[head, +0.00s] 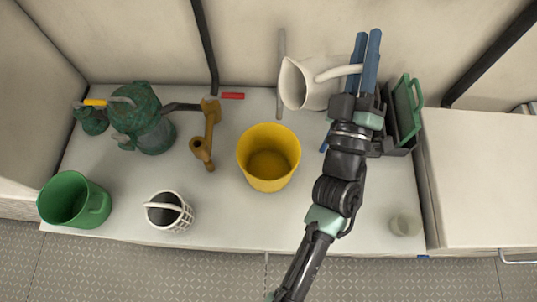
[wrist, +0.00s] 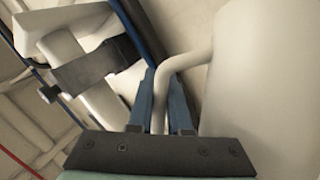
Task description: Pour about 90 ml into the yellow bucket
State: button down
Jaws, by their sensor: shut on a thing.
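The yellow bucket (head: 246,165) stands upright mid-counter, its open top facing up. Its floor looks darker; I cannot tell whether that is liquid or shadow. My gripper (head: 367,40) has blue fingers shut on the handle of a white jug (head: 318,95). The jug is tipped well over, its mouth facing left, behind and slightly right of the bucket in the head view. No stream shows, and the jug's contents cannot be made out. In the wrist view the handle runs between the fingers (wrist: 163,85), with the pale jug body (wrist: 260,70) at the right.
A dark rack with green frame (head: 408,105) is right, a small pale cup (head: 404,225) front right. The wall is close behind.

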aim_at(324, 77)
jog(key=shift+s+a+f+n+t+b, duration=0.15)
jog(key=shift+n+t+b, duration=0.15)
jog(key=shift+n+b, duration=0.1)
jog(key=shift+s+a+r+n+t+y+b, duration=0.15)
jog(key=shift+s+a+n+t+y+b, duration=0.2)
jog(key=shift+a+n+y+b, duration=0.25)
jog(key=shift+s+a+r+n+t+y+b, duration=0.15)
jog(key=shift+s+a+n+t+y+b, duration=0.2)
jog(key=shift+a+b, duration=0.35)
jog(key=shift+s+a+n+b, duration=0.1)
jog(key=shift+a+n+b, duration=0.05)
jog(key=shift+n+b, duration=0.3)
jog(key=shift+s+a+n+y+b, duration=0.15)
jog(key=shift+a+n+y+b, duration=0.15)
jog(key=shift+b, duration=0.3)
jog(key=shift+w+d+y, duration=0.2)
jog(key=shift+y, duration=0.15)
jog(key=shift+w+d+n+t+b, duration=0.3)
jog(key=shift+w+b, duration=0.05)
jog(key=shift+b, duration=0.05)
jog(key=shift+n+b, duration=0.3)
jog(key=shift+b, duration=0.05)
jog(key=shift+w+d+r+n+y, duration=0.15)
jog(key=shift+n+y, duration=0.15)
jog(key=shift+y, duration=0.3)
